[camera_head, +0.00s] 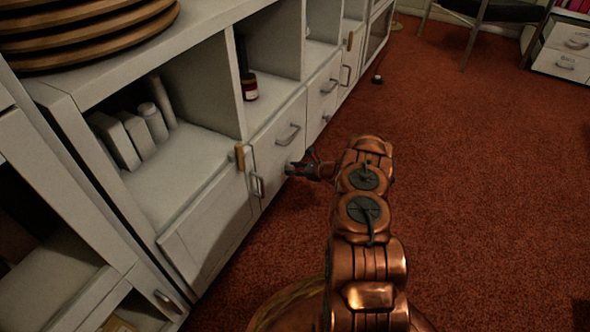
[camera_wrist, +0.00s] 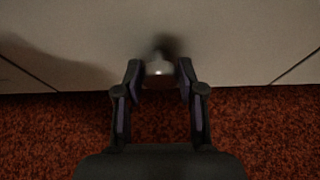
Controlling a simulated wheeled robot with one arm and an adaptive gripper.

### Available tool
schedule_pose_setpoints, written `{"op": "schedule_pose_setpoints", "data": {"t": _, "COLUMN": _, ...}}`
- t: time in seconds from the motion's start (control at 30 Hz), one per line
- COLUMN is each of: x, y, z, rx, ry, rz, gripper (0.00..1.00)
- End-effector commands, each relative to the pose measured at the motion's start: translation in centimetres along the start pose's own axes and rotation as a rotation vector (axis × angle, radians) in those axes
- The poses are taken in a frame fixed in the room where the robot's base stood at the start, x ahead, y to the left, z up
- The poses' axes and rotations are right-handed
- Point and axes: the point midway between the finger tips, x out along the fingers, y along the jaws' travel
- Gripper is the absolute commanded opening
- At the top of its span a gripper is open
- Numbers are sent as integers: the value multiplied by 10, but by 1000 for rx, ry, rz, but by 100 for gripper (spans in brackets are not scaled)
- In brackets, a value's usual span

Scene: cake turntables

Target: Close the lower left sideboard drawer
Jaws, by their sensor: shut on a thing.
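The white sideboard (camera_head: 205,160) runs along the left of the head view. Its upper left drawer (camera_head: 273,135) has a grey bar handle and looks flush. The lower left drawer (camera_head: 275,181) is below it, partly hidden by my gripper (camera_head: 298,170). In the wrist view, my gripper (camera_wrist: 160,76) has its two dark fingers on either side of a small, shiny handle (camera_wrist: 159,68) on the pale drawer front, and is shut on it. The drawer's sides and any gap behind its front are hidden, so I cannot tell how far it stands out.
Right of these drawers is another drawer column (camera_head: 322,92). A hinged door (camera_head: 212,228) is to the left. Open shelves above hold white containers (camera_head: 135,133) and a dark bottle (camera_head: 249,86). Red carpet (camera_head: 470,190) is clear to the right. A chair (camera_head: 490,12) stands at the back.

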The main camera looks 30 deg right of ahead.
Motion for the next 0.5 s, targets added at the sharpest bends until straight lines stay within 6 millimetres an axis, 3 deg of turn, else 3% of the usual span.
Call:
{"op": "schedule_pose_setpoints", "data": {"t": 0.07, "x": 3, "y": 0, "z": 2, "rx": -4, "ry": -3, "rz": 0, "gripper": 0}}
{"op": "schedule_pose_setpoints", "data": {"t": 0.1, "x": 3, "y": 0, "z": 2, "rx": -4, "ry": -3, "rz": 0, "gripper": 43}}
{"op": "schedule_pose_setpoints", "data": {"t": 0.3, "x": 1, "y": -1, "z": 2, "rx": -2, "ry": -2, "rz": -1, "gripper": 63}}
{"op": "schedule_pose_setpoints", "data": {"t": 0.5, "x": 0, "y": -1, "z": 1, "rx": -2, "ry": -2, "rz": -1, "gripper": 63}}
